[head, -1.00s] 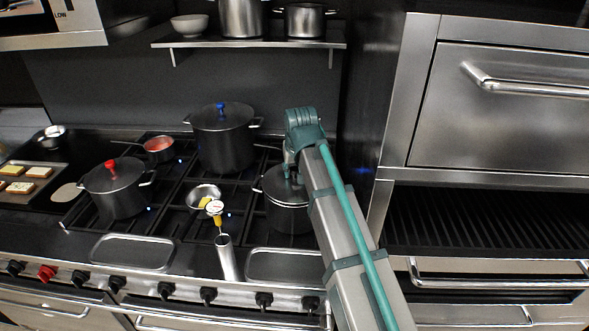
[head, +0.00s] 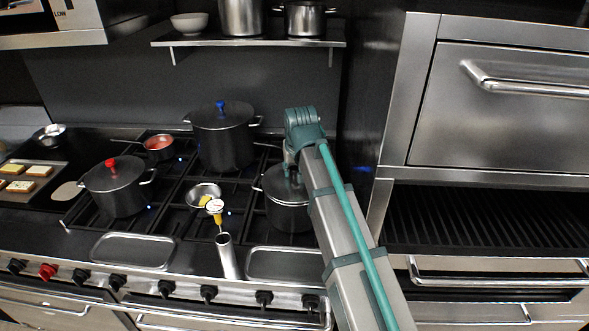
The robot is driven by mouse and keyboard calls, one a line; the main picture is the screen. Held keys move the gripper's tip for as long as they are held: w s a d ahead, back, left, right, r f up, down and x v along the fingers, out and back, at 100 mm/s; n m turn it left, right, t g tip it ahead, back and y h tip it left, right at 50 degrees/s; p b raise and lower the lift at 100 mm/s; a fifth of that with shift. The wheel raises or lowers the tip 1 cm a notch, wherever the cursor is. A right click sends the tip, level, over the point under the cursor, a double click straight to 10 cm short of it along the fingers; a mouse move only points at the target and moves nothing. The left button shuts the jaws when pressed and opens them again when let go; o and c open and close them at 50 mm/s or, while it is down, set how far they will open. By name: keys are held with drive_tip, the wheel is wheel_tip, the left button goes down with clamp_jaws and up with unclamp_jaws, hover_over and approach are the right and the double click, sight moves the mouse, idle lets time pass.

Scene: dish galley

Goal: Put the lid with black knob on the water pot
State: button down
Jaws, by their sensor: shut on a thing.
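A steel pot (head: 287,218) stands on the front right of the stove, taken to be the water pot. A dark lid (head: 277,187) lies over its mouth and looks level. My gripper (head: 287,173) points down at the lid's middle and is shut on its knob. The knob is hidden by the gripper and arm, so its colour does not show. The arm also covers the right part of the lid and pot, so I cannot tell whether the rim is fully seated.
A pot with a blue-knobbed lid (head: 222,140) stands behind, a red-knobbed one (head: 117,190) at left. A shelf (head: 250,43) hangs above; an oven (head: 500,110) stands right.

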drive_tip(key=shift+f, duration=0.45)
idle(1.3)
drive_tip(key=shift+c, duration=1.2)
unclamp_jaws()
drive_tip(key=shift+r, duration=0.15)
drive_tip(key=shift+r+p, duration=2.4)
drive_tip(key=shift+r, duration=1)
